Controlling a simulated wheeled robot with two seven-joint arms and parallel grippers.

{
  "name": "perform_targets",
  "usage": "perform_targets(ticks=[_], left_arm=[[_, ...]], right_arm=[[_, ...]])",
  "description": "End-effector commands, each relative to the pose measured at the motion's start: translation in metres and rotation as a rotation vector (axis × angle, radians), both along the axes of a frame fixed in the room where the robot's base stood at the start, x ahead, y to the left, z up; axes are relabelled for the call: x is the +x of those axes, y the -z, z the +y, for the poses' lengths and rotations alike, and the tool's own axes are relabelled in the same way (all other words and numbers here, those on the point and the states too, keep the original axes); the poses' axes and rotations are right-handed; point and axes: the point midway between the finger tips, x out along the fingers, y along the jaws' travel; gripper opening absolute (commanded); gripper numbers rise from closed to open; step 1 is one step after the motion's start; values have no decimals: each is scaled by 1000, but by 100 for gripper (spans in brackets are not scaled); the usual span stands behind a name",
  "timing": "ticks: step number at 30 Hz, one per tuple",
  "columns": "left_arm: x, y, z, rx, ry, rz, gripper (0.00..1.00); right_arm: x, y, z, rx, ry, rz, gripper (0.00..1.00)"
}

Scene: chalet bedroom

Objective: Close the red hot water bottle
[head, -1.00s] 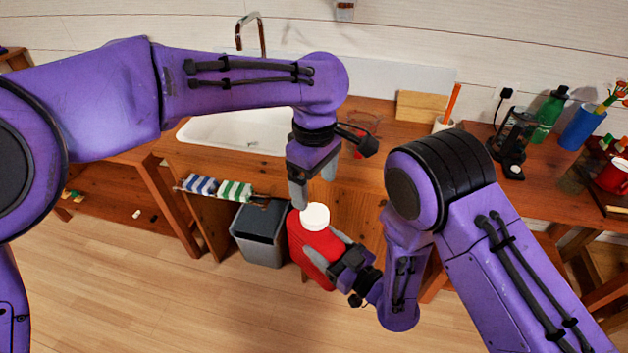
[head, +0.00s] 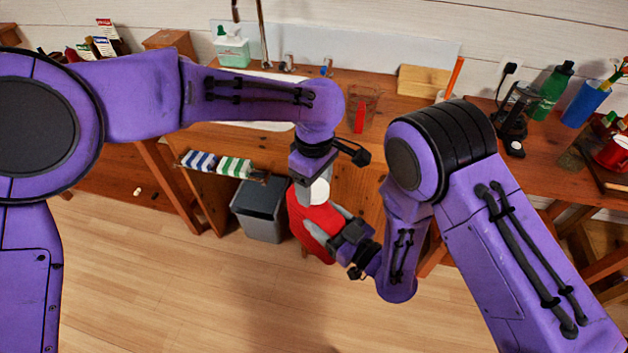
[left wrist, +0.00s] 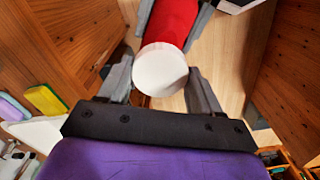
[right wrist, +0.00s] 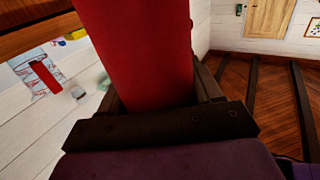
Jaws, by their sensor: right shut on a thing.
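The red hot water bottle (head: 316,222) is held upright, slightly tilted, in front of the wooden counter, with a white cap (head: 320,192) at its top. My right gripper (head: 328,236) is shut on the bottle's body, and the red body fills the space between its fingers in the right wrist view (right wrist: 140,50). My left gripper (head: 316,188) is above the bottle with its fingers open on both sides of the cap. In the left wrist view the cap (left wrist: 160,70) sits between the fingertips, with visible gaps. The cap hides the bottle's neck.
A grey bin (head: 262,208) stands on the floor behind and left of the bottle. The counter (head: 400,112) bears a clear glass container (head: 362,108) and a wooden board (head: 425,82). The floor in front is free.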

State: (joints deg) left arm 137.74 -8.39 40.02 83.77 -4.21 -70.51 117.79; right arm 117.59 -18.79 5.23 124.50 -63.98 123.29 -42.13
Motion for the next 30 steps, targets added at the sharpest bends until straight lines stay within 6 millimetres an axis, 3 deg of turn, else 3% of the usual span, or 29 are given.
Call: perform_targets(ticks=[1,3,8,11,30], left_arm=[[0,0,0,-1,-1,-2,45],[0,-1,0,-1,-1,-2,27],[1,-1,0,-2,50,-2,27],[1,-1,0,-3,232,-4,27],[3,0,-1,-8,2360,-8,27]], right_arm=[[0,-1,0,1,-1,-2,0],[0,-1,0,1,-1,-2,0],[0,-1,1,1,-2,-2,0],[0,-1,1,0,-2,-3,0],[-1,-1,1,-1,-5,-1,0]])
